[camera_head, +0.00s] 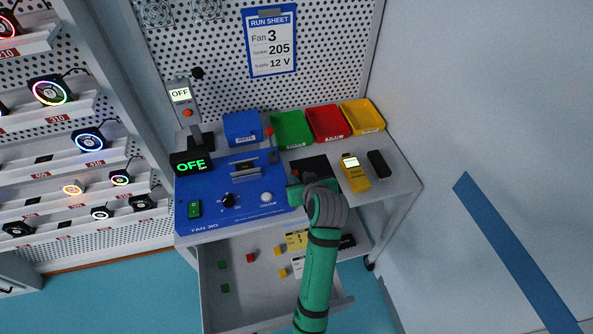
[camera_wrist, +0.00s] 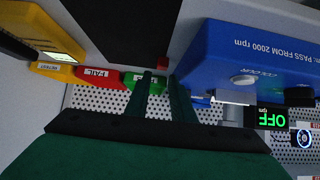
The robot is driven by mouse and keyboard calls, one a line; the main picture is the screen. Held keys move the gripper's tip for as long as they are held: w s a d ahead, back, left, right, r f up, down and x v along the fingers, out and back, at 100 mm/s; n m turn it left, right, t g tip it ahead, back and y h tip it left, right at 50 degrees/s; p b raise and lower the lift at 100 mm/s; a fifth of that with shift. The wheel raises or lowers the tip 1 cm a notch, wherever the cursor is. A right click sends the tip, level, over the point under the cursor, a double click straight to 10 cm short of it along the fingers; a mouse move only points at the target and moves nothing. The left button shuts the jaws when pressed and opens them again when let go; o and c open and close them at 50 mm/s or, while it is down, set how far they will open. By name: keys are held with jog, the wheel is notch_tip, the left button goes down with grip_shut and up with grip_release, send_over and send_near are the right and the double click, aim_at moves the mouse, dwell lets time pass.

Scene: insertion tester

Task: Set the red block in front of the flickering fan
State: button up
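My gripper (camera_head: 296,181) is above the bench, at the right edge of the blue fan jig. In the wrist view its two green fingers (camera_wrist: 160,78) are a small gap apart, with a small red block (camera_wrist: 162,63) at their tips. It also shows at the fingertips in the head view (camera_head: 295,173); the fingers appear closed on it. Another red block (camera_head: 250,257) lies in the open drawer. Several fans stand on the left shelves, among them a rainbow-lit one (camera_head: 50,91), a blue-lit one (camera_head: 89,139) and an orange-lit one (camera_head: 73,187). Flicker cannot be told from one still.
The blue fan jig (camera_head: 222,167) fills the bench's left. Blue (camera_head: 243,126), green (camera_head: 291,128), red (camera_head: 327,122) and yellow (camera_head: 362,115) bins line the back. A yellow meter (camera_head: 354,173) stands right. The drawer (camera_head: 240,300) juts out below, holding green and yellow blocks.

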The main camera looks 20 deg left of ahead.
aim_at(295, 172)
jog(key=shift+w+a+f, duration=0.2)
jog(key=shift+a+f, duration=0.05)
jog(key=shift+f, duration=0.2)
jog(key=shift+a+f, duration=0.1)
jog(key=shift+a, duration=0.2)
jog(key=x, duration=0.5)
jog(key=shift+w+d, duration=0.1)
grip_shut()
